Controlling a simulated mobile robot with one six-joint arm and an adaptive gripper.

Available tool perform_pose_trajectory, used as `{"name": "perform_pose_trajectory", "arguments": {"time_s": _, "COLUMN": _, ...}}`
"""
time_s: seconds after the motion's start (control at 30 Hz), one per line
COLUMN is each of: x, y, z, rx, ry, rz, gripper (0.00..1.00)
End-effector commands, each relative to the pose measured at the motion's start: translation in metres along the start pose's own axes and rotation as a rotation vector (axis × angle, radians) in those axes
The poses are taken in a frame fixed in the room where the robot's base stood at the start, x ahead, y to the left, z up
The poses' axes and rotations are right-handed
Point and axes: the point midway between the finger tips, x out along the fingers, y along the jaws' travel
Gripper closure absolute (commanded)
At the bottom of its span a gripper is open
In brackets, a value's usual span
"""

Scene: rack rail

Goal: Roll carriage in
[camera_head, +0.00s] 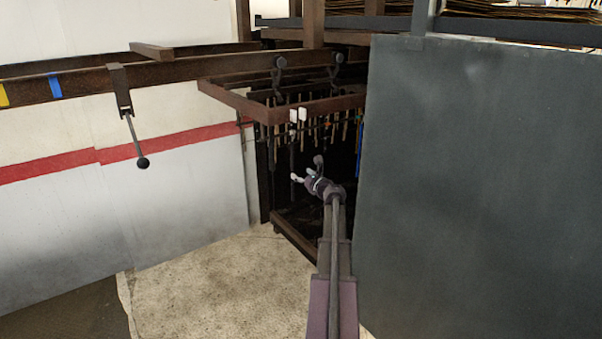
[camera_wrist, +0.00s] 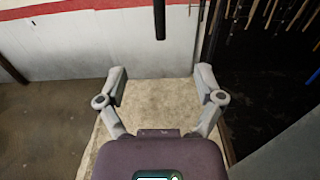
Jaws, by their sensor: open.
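The carriage appears to be the brown frame (camera_head: 240,101) hung by dark hooks (camera_head: 279,75) below the overhead rail (camera_head: 190,70), with many thin rods hanging from it. Two small white pieces show at its front corner. Its far part sits inside a dark bay, behind the grey panel. My gripper (camera_head: 307,169) is open and empty, below the frame's front corner. In the wrist view my gripper (camera_wrist: 160,72) has its fingers spread over bare floor. A dark vertical bar (camera_wrist: 159,20) hangs ahead of them, apart from both; I cannot tell what it belongs to.
A lever with a ball knob (camera_head: 142,162) hangs from a bracket on the rail at left. The rail carries yellow and blue (camera_head: 55,85) marks. A large grey panel (camera_head: 485,190) stands close on the right. A white wall with a red stripe (camera_head: 60,165) stands left. Floor (camera_head: 210,285) is clear.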

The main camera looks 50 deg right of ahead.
Motion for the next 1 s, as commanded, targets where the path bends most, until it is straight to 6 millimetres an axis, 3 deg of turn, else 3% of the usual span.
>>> {"name": "perform_pose_trajectory", "arguments": {"time_s": 0.37, "x": 0.002, "y": 0.003, "z": 0.0, "rx": 0.011, "ry": -0.004, "rz": -0.004, "gripper": 0.14}}
{"name": "perform_pose_trajectory", "arguments": {"time_s": 0.57, "x": 0.01, "y": 0.02, "z": 0.002, "rx": 0.101, "ry": -0.037, "rz": -0.043, "gripper": 0.14}}
{"name": "perform_pose_trajectory", "arguments": {"time_s": 0.77, "x": 0.026, "y": 0.058, "z": 0.001, "rx": 0.327, "ry": -0.103, "rz": -0.131, "gripper": 0.14}}
{"name": "perform_pose_trajectory", "arguments": {"time_s": 1.0, "x": 0.038, "y": 0.119, "z": -0.014, "rx": 0.729, "ry": -0.178, "rz": -0.274, "gripper": 0.14}}
